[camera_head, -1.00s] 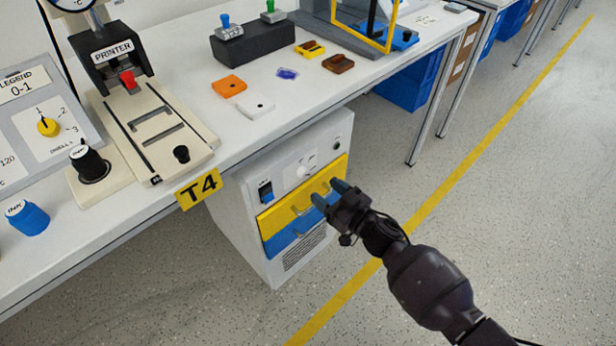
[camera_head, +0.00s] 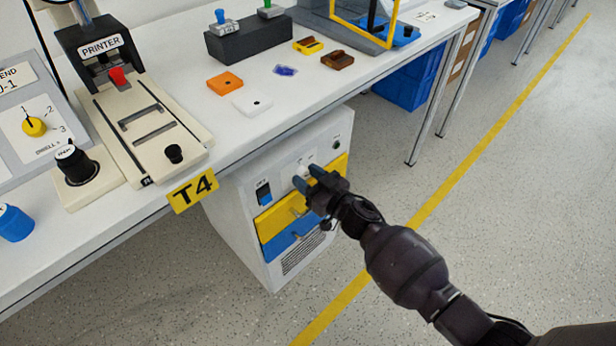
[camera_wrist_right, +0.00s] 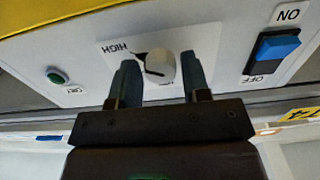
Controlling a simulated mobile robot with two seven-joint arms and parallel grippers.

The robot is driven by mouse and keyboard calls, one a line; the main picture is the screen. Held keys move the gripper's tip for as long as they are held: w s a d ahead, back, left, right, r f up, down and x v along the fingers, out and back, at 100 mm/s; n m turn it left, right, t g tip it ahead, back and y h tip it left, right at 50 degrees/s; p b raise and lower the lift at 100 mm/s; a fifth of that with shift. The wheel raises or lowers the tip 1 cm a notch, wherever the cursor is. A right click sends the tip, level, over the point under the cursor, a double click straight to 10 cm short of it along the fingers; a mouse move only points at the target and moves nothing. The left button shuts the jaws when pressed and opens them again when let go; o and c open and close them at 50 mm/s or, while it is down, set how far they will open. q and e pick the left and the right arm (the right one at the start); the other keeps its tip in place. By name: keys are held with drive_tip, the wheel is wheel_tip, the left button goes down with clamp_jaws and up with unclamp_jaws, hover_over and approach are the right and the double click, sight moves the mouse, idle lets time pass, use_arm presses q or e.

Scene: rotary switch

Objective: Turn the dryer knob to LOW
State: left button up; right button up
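The dryer (camera_head: 240,229) is a light grey cabinet under the table. Its white round knob (camera_wrist_right: 160,67) sits on the front panel, with the word HIGH to its left, upside down in the wrist view. A dark mark shows at the knob's left side; its exact setting is unclear. My right gripper (camera_head: 308,178) is in front of the panel. In the wrist view, its two blue-grey fingers (camera_wrist_right: 160,60) are open, one on each side of the knob, with gaps visible. Whether they reach its depth is unclear. My left gripper is not in view.
A blue ON/OFF rocker switch (camera_wrist_right: 275,50) and a green button (camera_wrist_right: 57,76) flank the knob. The table (camera_head: 250,128) with the printer overhangs the dryer. Open floor lies right.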

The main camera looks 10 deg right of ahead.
drive_tip(key=c, duration=0.6)
